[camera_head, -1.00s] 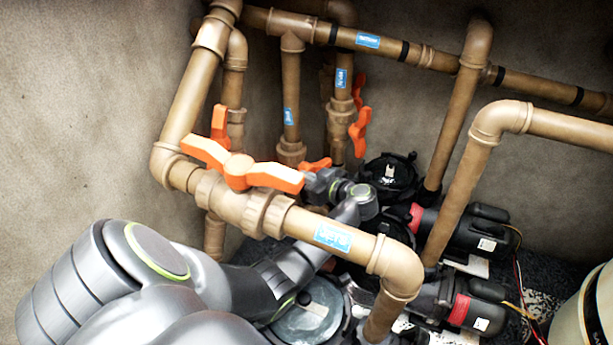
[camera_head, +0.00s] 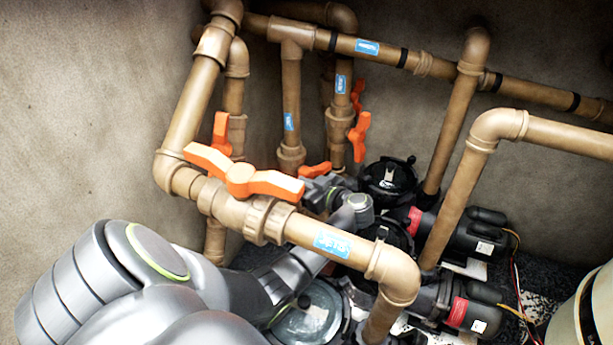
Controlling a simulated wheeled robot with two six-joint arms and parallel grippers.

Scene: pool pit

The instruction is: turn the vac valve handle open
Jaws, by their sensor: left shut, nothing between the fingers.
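Several orange valve handles sit on the tan pipes; which one is the vac valve I cannot tell, because the blue labels are too blurred to read. The largest, a front handle (camera_head: 243,178), lies along the near pipe. A small orange handle (camera_head: 315,169) shows behind that pipe. Another handle (camera_head: 221,134) stands upright on the left, and one more (camera_head: 359,138) stands at the back. My left arm passes under the near pipe. My left gripper (camera_head: 318,190) is shut and empty just below the small handle, its fingertips partly hidden; contact is unclear. My right gripper is out of view.
The near pipe (camera_head: 320,239) with a blue label crosses over my left arm. Black pumps (camera_head: 466,234) with red bands stand at the right on the floor. A vertical pipe (camera_head: 290,100) and an upper cross pipe (camera_head: 440,68) close in the back. Walls bound the pit.

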